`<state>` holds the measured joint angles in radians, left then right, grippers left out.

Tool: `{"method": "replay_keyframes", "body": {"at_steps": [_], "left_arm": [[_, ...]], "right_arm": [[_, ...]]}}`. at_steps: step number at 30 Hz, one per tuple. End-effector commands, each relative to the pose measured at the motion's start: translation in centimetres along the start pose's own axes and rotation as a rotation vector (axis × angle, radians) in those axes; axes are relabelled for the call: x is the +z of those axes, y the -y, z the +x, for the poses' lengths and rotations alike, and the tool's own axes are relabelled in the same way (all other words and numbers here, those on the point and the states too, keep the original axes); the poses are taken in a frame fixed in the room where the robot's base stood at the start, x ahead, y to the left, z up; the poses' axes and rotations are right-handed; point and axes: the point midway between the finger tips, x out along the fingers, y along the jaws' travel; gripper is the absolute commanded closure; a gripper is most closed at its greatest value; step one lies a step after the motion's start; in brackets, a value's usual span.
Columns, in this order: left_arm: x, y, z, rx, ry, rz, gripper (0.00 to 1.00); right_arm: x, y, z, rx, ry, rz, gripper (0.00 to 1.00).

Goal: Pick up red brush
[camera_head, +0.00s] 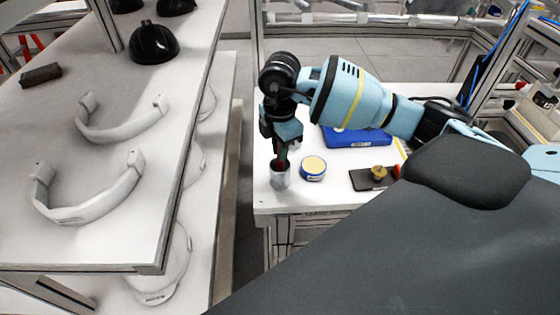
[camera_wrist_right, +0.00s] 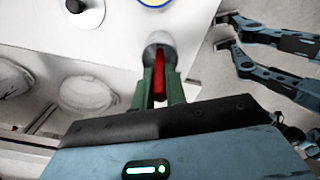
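The red brush (camera_wrist_right: 160,72) stands in a small grey cup (camera_head: 280,174) near the front left corner of the white table; the cup also shows in the right wrist view (camera_wrist_right: 158,40). My right gripper (camera_head: 282,155) points down over the cup. In the right wrist view its two green fingers (camera_wrist_right: 161,85) are on either side of the red handle with no clear gap, so it looks shut on the brush. The brush's lower end is hidden in the cup. My left gripper does not show in the head view.
A blue-rimmed tin (camera_head: 313,167) stands just right of the cup. A blue case (camera_head: 357,137) and a dark plate with a brass knob (camera_head: 371,179) lie farther right. Unclear blue-and-black jointed parts (camera_wrist_right: 275,40) show in the wrist view.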

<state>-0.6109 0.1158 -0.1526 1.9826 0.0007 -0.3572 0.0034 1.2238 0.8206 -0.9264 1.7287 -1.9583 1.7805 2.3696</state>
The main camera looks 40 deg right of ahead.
Motion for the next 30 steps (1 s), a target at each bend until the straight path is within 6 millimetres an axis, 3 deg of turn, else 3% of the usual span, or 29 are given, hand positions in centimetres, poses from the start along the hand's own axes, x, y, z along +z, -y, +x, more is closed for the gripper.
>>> {"method": "replay_keyframes", "body": {"at_steps": [3,14,30], "left_arm": [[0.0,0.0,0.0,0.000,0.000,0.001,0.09],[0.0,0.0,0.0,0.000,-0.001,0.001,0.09],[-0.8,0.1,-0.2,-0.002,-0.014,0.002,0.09]], "right_arm": [[0.0,0.0,0.0,0.000,0.000,0.000,1.00],[0.0,-0.1,-0.6,0.003,-0.001,0.000,1.00],[0.0,-0.1,-9.2,0.003,-0.001,0.000,1.00]]}}
